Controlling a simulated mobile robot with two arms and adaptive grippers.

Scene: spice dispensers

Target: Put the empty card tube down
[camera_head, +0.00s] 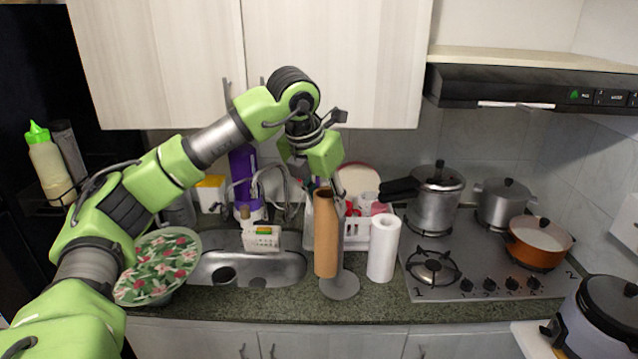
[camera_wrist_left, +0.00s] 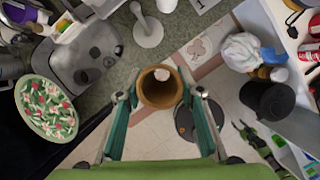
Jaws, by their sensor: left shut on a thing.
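The empty card tube (camera_head: 325,240) is brown and upright in the head view. My left gripper (camera_head: 328,186) is shut on its upper end. In the left wrist view the tube (camera_wrist_left: 160,88) shows its open top between the fingers of my left gripper (camera_wrist_left: 162,96), with floor tiles around it. The tube appears to hang in front of the counter's edge. A grey holder with a round base (camera_head: 343,288) stands on the counter just behind the tube, apart from it in the wrist view (camera_wrist_left: 148,36). My right gripper is not in view.
A white paper roll (camera_head: 383,248) stands right of the holder. The dark green counter (camera_head: 300,305) has a narrow free front strip. The sink (camera_head: 280,270) and a floral plate (camera_head: 160,265) are left; the stove (camera_head: 470,275) with pots is right.

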